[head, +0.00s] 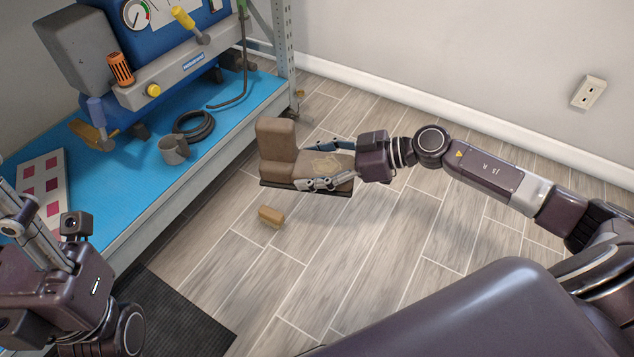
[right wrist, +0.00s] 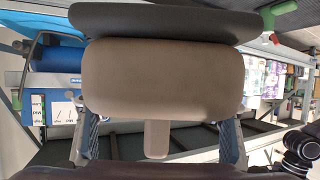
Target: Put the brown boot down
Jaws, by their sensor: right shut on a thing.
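The brown boot (head: 277,140) is in my right gripper (head: 322,163), in the middle of the head view. The gripper's fingers lie along both sides of the boot. The boot's raised part is at the left and its dark sole is on the lower side. It appears held above the floor, but the exact height is hard to tell. In the right wrist view the boot (right wrist: 165,80) fills the middle between the fingers, with its dark sole at the top. My left gripper (head: 30,232) is at the lower left, partly cut off; its opening cannot be made out.
A small tan block (head: 271,216) lies on the wood-look floor (head: 340,265). The blue rack shelf (head: 100,205) at the left bears a blue machine, a grey mug (head: 173,150) and a black coil (head: 194,126). A dark mat (head: 165,310) lies below. Floor around the boot is mostly clear.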

